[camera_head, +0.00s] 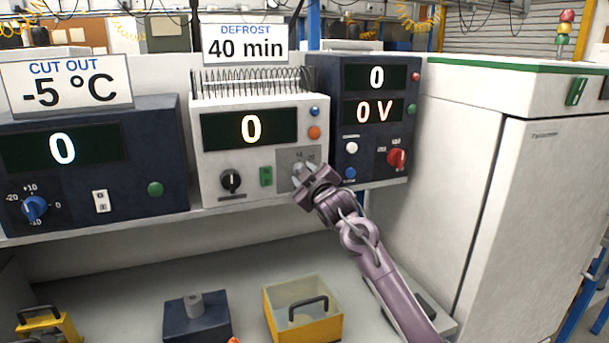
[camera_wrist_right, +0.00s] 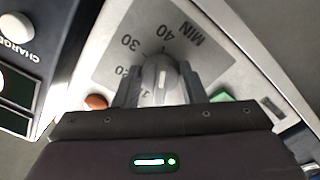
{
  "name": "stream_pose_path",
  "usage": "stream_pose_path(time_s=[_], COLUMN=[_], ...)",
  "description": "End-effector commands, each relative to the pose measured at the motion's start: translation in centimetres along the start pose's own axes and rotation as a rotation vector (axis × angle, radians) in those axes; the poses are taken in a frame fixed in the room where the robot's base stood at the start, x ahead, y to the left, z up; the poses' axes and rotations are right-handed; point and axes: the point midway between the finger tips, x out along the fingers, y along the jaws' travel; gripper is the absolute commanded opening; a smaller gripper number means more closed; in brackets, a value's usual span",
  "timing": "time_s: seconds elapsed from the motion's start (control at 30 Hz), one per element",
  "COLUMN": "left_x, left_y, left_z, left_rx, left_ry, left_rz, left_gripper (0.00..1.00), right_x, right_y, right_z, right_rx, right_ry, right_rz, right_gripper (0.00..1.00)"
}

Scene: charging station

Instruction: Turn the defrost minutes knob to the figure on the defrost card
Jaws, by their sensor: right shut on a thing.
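The defrost card (camera_head: 246,45) reads "DEFROST 40 min" and stands above the white unit (camera_head: 213,165), whose display (camera_head: 249,128) shows 0. The defrost minutes knob (camera_wrist_right: 161,72) is grey, on a grey dial plate marked 20, 30, 40 and MIN. My right gripper (camera_wrist_right: 160,84) is shut on this knob, one finger on each side. A dark line runs along the knob, roughly toward the 40 side, but its exact setting is unclear. In the head view my right gripper (camera_head: 306,178) covers most of the dial. My left gripper is out of view.
The white unit also has a black knob (camera_head: 231,181) and a green switch (camera_head: 266,176). Dark blue units stand left (camera_head: 155,130) and right (camera_head: 325,80) of it. A white cabinet (camera_head: 530,190) is at right. A yellow box (camera_head: 300,312) and a dark block (camera_head: 197,318) lie below.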

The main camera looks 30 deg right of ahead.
Motion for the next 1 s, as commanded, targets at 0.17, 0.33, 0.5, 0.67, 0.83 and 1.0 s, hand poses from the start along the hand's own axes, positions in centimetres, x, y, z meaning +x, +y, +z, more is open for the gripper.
stream_pose_path(time_s=[0.17,0.33,0.5,0.67,0.83,1.0], left_x=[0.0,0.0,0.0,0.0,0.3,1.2], left_y=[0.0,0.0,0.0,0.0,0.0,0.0], left_z=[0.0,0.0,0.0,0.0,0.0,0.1], left_rx=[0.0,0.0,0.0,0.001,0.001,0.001], left_ry=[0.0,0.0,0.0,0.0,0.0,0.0], left_rz=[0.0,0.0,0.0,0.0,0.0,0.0], left_gripper=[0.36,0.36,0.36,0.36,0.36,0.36], right_x=[0.0,0.0,0.0,0.0,-0.6,-3.0], right_y=[-0.2,-0.2,-0.2,-0.1,-0.2,-0.3], right_z=[0.2,0.2,0.1,0.1,0.2,0.3], right_rx=[0.003,0.002,0.001,0.001,0.0,-0.001], right_ry=[-0.004,-0.004,-0.003,-0.001,-0.002,0.0], right_rz=[-0.004,-0.004,-0.003,-0.001,-0.001,-0.001], right_gripper=[0.14,0.44,0.59,0.59,0.59,0.59])
